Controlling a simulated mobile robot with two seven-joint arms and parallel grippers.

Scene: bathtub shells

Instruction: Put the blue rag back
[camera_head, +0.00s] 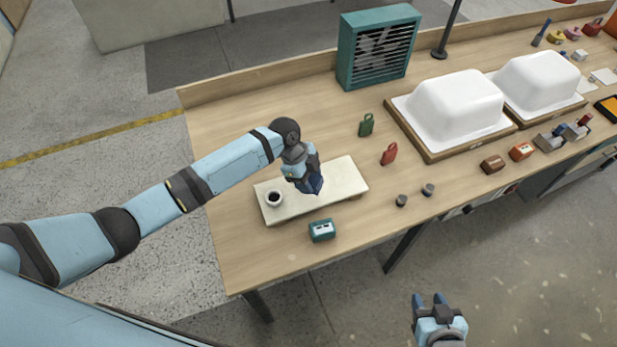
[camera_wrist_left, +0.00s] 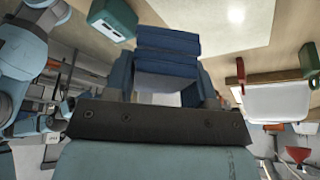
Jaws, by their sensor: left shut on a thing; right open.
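My left gripper (camera_head: 308,181) is shut on the blue rag (camera_wrist_left: 168,45), which shows in the left wrist view as a folded dark blue stack between the fingers. In the head view the rag is mostly hidden by the gripper and looks like a small dark blue patch over the cream board (camera_head: 335,182). I cannot tell whether the rag touches the board. My right gripper (camera_head: 430,300) is open and empty, off the table's front edge over the floor.
A white cup (camera_head: 273,199) with dark contents stands on the board's left end. A teal box (camera_head: 321,230) is in front. A teal fan heater (camera_head: 377,48) stands behind.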

